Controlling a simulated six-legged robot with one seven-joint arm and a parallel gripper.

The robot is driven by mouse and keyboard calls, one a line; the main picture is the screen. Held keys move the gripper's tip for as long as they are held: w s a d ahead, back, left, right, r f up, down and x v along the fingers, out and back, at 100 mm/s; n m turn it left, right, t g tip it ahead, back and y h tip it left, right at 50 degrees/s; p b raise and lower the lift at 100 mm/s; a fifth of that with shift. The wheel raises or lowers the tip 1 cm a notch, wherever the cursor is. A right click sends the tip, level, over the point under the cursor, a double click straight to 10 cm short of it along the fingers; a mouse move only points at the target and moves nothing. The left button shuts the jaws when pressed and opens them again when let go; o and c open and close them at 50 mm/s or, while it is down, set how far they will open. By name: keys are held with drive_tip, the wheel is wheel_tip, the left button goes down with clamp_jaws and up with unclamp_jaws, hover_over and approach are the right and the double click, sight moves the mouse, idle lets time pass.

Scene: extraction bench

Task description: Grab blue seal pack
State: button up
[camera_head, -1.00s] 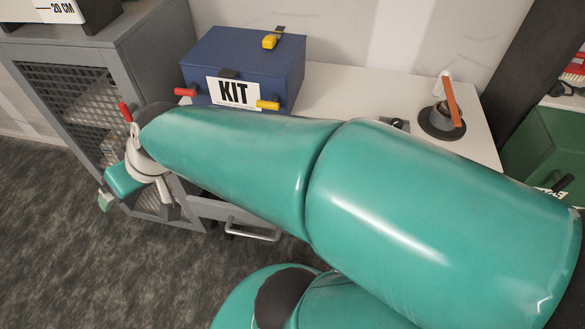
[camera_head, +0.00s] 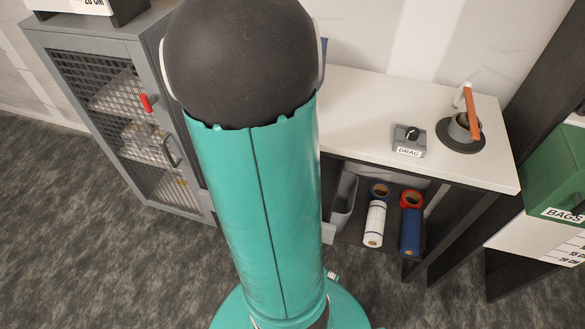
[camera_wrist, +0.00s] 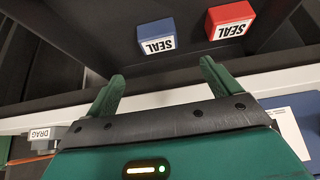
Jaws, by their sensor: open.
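The blue seal pack (camera_wrist: 157,36) is a small blue block with a white SEAL label that reads upside down in the wrist view. It sits on a dark surface, beyond my fingertips. My gripper (camera_wrist: 163,72) has its two green fingers spread open, with nothing between them. The blue pack lies ahead of the gap, apart from the fingers. A similar red seal pack (camera_wrist: 231,20) is to its right. In the head view my arm covers the middle of the scene, and neither my gripper nor the seal packs can be made out.
The white benchtop (camera_head: 370,95) carries a DRAG box (camera_head: 409,140) and a grey cup on a dark base (camera_head: 461,132). A mesh cabinet (camera_head: 110,90) stands left, and a green BAGS box (camera_head: 558,165) stands right. The bench edge (camera_wrist: 150,98) passes behind my fingers.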

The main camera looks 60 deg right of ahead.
drive_tip(key=shift+x, duration=3.6)
drive_tip(key=shift+s+a+x, duration=0.1)
drive_tip(key=shift+x, duration=1.15)
drive_tip(key=shift+s+a+x, duration=0.1)
drive_tip(key=shift+a+x, duration=0.05)
drive_tip(key=shift+x, duration=1.15)
drive_tip(key=shift+f, duration=0.15)
drive_tip(key=shift+c, duration=0.4)
drive_tip(key=c, duration=1)
